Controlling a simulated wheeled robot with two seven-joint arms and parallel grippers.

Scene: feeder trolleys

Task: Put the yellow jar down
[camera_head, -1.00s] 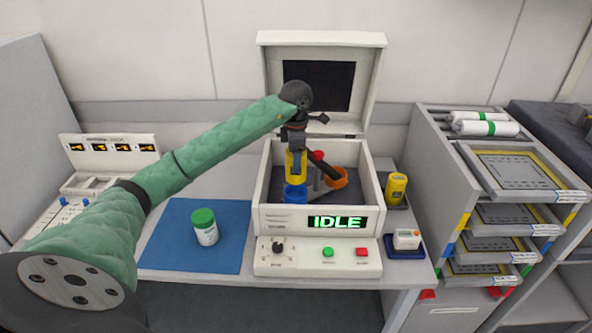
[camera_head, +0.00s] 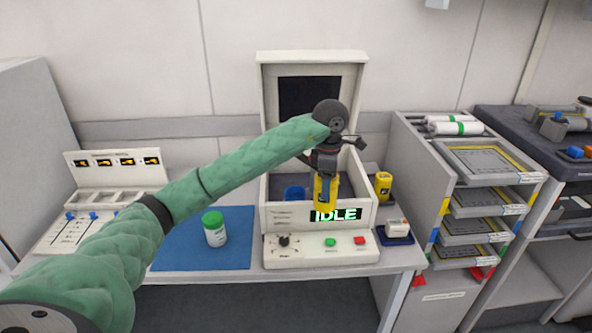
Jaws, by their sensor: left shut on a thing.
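The yellow jar (camera_head: 324,196) is upright in my left gripper (camera_head: 324,176), which points down and is shut on it. In the picture the jar overlaps the front wall of the white open-lidded machine (camera_head: 275,218) and the top of its IDLE display. I cannot tell its exact height or whether it touches the machine. A blue round holder (camera_head: 294,193) shows inside the machine, left of the jar. The jar and gripper hide the right part of the interior. My right gripper is not in view.
A white jar with a green lid (camera_head: 215,232) stands on a blue mat (camera_head: 180,252) to the left. A shelf unit with grey trays (camera_head: 486,163) is at the right.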

